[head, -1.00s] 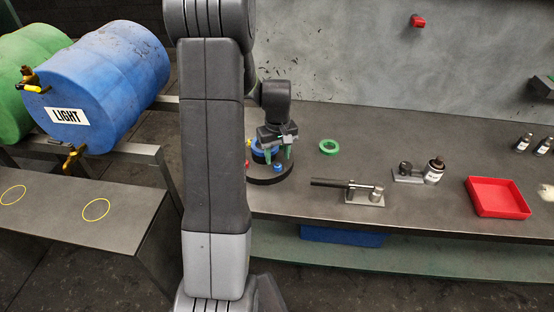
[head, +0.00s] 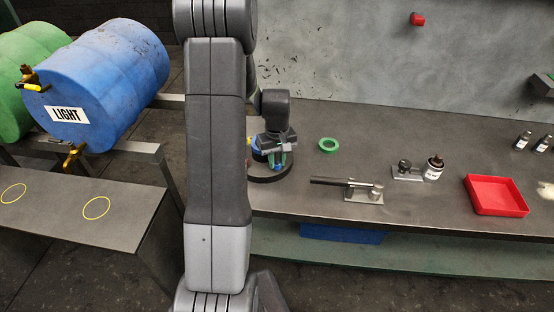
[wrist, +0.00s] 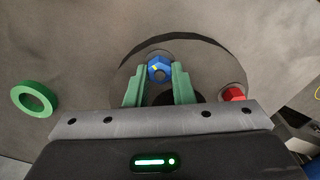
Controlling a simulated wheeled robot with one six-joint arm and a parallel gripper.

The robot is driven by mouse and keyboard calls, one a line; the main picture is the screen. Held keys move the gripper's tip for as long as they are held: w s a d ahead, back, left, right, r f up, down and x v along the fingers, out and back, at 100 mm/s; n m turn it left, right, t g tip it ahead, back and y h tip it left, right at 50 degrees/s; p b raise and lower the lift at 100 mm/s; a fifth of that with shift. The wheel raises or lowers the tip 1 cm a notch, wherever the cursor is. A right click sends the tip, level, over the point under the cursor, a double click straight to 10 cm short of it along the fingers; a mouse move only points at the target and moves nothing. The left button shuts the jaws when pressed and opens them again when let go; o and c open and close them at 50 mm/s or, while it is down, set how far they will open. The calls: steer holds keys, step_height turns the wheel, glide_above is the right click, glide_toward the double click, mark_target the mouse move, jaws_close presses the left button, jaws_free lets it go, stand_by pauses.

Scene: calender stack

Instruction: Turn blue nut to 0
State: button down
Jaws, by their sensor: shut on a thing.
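The blue nut (wrist: 159,69) sits on a dark round base on the bench, with a small yellow mark on its top. In the wrist view my gripper (wrist: 161,76) has its two green fingers on either side of the nut, shut on it. In the head view my gripper (head: 275,160) is low over the round base (head: 272,176), and the nut is mostly hidden by the fingers. A red nut (wrist: 233,94) is on the same base, right of the fingers in the wrist view. Any number marks around the nut are not readable.
A green ring (head: 328,145) lies on the bench beside the base. A blue barrel (head: 105,85) is at the left.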

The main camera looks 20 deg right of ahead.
steer(key=m+b, duration=0.1)
steer(key=m, duration=0.1)
steer(key=shift+f+m+b, duration=0.1)
steer(key=shift+m+b, duration=0.25)
steer(key=shift+m, duration=0.05)
steer(key=m+b, duration=0.1)
steer(key=m, duration=0.3)
steer(key=shift+m+b, duration=0.3)
steer(key=shift+b, duration=0.05)
steer(key=m+b, duration=0.1)
steer(key=m, duration=0.2)
steer(key=shift+d+m, duration=0.1)
steer(key=shift+m, duration=0.2)
steer(key=m+b, duration=0.1)
steer(key=m, duration=0.3)
steer(key=shift+s+m, duration=0.1)
steer(key=shift+m, duration=0.2)
steer(key=m, duration=0.3)
steer(key=shift+m+b, duration=0.3)
steer(key=m, duration=0.3)
steer(key=shift+m, duration=0.3)
steer(key=m, duration=0.3)
steer(key=m+b, duration=0.1)
steer(key=m, duration=0.2)
steer(key=shift+r+m, duration=0.2)
steer(key=shift+m, duration=0.1)
